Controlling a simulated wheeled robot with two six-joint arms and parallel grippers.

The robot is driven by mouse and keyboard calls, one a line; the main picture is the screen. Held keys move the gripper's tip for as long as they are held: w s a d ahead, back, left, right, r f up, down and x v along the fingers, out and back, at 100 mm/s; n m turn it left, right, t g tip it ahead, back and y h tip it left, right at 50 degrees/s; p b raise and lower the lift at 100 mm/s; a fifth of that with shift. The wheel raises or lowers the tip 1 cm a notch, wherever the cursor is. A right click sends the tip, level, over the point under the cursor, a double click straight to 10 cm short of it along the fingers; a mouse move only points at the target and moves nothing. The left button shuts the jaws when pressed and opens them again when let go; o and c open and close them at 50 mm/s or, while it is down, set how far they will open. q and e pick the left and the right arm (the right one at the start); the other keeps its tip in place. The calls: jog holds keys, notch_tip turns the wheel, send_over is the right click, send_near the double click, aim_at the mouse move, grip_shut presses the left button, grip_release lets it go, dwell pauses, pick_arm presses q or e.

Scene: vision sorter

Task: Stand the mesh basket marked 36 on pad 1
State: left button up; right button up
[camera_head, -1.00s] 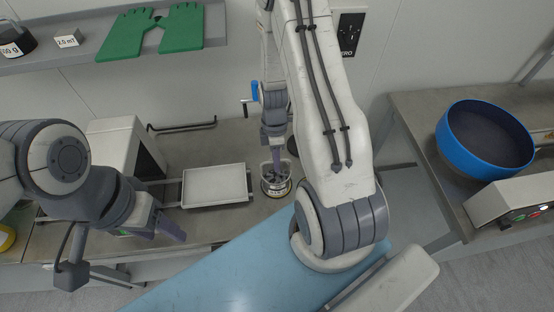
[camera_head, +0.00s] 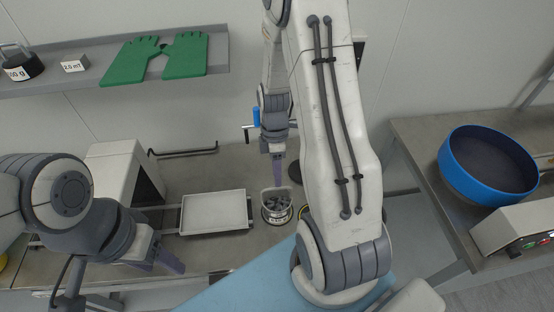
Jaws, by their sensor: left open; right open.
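The mesh basket (camera_head: 277,212) stands on the bench just right of a pale tray, filled with grey pieces; its number cannot be read. It appears to stand on a round pad, of which a yellow edge shows beside the basket; I cannot read the pad's number. My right gripper (camera_head: 277,178) points down just above and behind the basket's back rim, open, with nothing held. My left gripper (camera_head: 163,262) is open and empty at the bench's front left, well apart from the basket.
The pale rectangular tray (camera_head: 213,211) lies left of the basket, beside a white box-shaped machine (camera_head: 118,172). A shelf above holds green gloves (camera_head: 186,55) and a weight (camera_head: 22,66). A blue round bowl (camera_head: 488,165) stands on the right bench.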

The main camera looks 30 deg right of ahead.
jog(key=a+v, duration=0.1)
jog(key=v, duration=0.5)
jog(key=s+a+r+m+t, duration=0.1)
jog(key=s+a+r, duration=0.15)
jog(key=a, duration=0.45)
jog(key=s+a+r+m, duration=0.15)
jog(key=a+r, duration=0.25)
jog(key=a, duration=0.4)
jog(key=s+a+r+m, duration=0.1)
jog(key=s+a, duration=0.2)
jog(key=s, duration=0.3)
jog(key=s+a+r+m+t, duration=0.1)
jog(key=s+a+r+m, duration=0.1)
jog(key=s+a, duration=0.2)
jog(key=shift+s+r+b, duration=0.25)
jog(key=shift+s+b, duration=0.15)
jog(key=shift+s, duration=0.6)
jog(key=shift+f, duration=0.1)
